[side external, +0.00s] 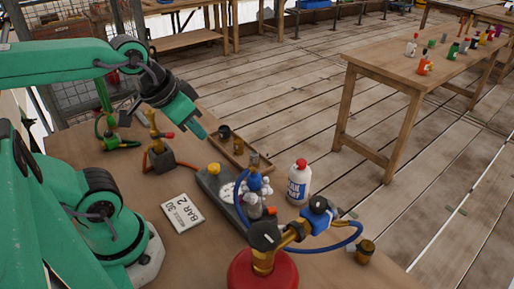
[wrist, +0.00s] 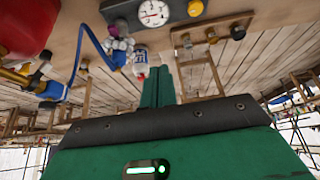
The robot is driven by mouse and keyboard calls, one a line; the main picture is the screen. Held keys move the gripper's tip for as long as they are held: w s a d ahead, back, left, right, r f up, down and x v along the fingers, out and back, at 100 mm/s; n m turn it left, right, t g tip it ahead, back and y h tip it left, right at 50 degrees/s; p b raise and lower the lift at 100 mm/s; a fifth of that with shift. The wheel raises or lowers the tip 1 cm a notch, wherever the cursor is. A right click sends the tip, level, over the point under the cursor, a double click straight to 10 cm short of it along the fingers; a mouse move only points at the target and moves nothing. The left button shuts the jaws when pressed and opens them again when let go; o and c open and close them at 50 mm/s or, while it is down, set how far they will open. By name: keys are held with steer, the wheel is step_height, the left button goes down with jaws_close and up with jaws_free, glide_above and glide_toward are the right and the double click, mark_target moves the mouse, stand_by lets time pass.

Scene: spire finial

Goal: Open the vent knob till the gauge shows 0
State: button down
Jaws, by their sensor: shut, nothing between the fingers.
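The pressure gauge (side external: 228,192) has a white dial on a dark grey block (side external: 209,184). In the wrist view the dial (wrist: 155,12) faces me with a reddish needle, too small to read. A yellow knob (side external: 214,168) stands at the block's far end; it also shows in the wrist view (wrist: 195,8). A blue-topped fitting with silver knobs (side external: 257,183) stands at the other end. I cannot tell which knob is the vent. My gripper (side external: 202,135) is shut and empty, above and apart from the block; its fingers also show in the wrist view (wrist: 158,80).
A red cylinder (side external: 262,272) with a brass valve and blue hose (side external: 345,243) stands in front. A printed card (side external: 182,213) lies left.

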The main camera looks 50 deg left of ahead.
stand_by(0.3)
steer(key=c, duration=1.5)
jaws_free()
steer(key=o, duration=0.3)
steer(key=shift+w+a, duration=0.1)
steer(key=shift+w, duration=0.05)
steer(key=shift+o, duration=0.8)
steer(key=shift+w+a+f, duration=0.15)
steer(key=shift+w+f, duration=0.05)
steer(key=m+g, duration=0.6)
steer(key=m, duration=0.3)
glide_above(214, 166)
steer(key=shift+f, duration=5.75)
steer(key=shift+f, duration=0.15)
steer(key=shift+f, duration=3.75)
